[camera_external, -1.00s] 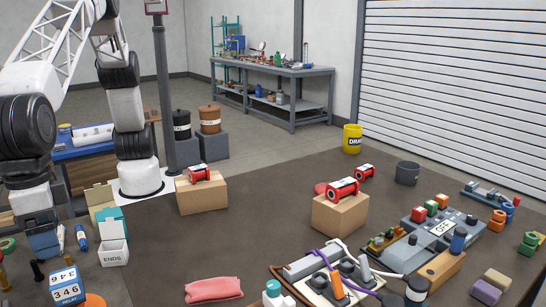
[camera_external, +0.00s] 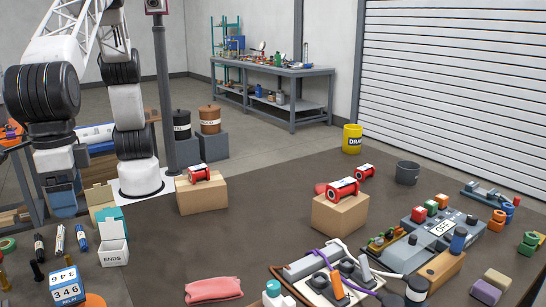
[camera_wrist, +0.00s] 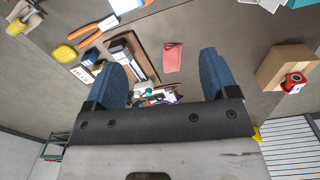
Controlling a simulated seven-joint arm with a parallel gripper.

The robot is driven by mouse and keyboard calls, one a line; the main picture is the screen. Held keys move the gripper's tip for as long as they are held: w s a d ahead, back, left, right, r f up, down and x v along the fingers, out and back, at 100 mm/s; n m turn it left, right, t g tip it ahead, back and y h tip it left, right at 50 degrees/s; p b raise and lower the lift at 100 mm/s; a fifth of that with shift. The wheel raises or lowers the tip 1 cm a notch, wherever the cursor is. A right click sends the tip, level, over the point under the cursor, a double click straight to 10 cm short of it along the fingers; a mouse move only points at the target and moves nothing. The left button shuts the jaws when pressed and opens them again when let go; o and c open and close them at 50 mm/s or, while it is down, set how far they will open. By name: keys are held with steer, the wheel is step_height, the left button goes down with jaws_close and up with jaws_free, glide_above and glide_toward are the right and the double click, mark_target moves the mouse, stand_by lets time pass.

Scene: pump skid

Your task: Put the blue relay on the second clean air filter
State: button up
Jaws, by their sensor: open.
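A blue block with white faces (camera_external: 67,288) stands at the lower left in the external view. It bears 346 and what reads as RELAY, so I take it for the blue relay. No thing in view can be clearly told as a clean air filter, first or second. My gripper (camera_external: 62,212) hangs at the left, above and behind the block in the picture, apart from it. In the wrist view its two blue fingers (camera_wrist: 163,60) are spread wide with nothing between them at the tips.
Small cylinders and a white ENDS box (camera_external: 113,253) stand near the relay. A pink cloth (camera_external: 213,290) lies at the front. Two cardboard boxes carry red spools (camera_external: 343,188). Cables and devices crowd the right. The middle of the brown table (camera_external: 255,225) is clear.

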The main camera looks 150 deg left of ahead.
steer(key=s+a+r+m+t, duration=0.1)
steer(key=s+a+r+m, duration=0.3)
steer(key=s+a, duration=0.6)
steer(key=s+a+r+m, duration=0.4)
steer(key=s+a, duration=0.3)
steer(key=s, duration=0.7)
steer(key=s+a+f+m, duration=0.2)
steer(key=s+a, duration=0.1)
steer(key=s, duration=0.6)
steer(key=s+a+f+m+t, duration=0.1)
steer(key=s+a+f+m, duration=0.1)
steer(key=s, duration=0.8)
steer(key=s+a+f+m, duration=0.2)
steer(key=s+a+m, duration=0.1)
steer(key=s, duration=0.7)
steer(key=shift+a+f+m, duration=0.3)
steer(key=shift+f+m, duration=0.05)
steer(key=shift+m, duration=0.35)
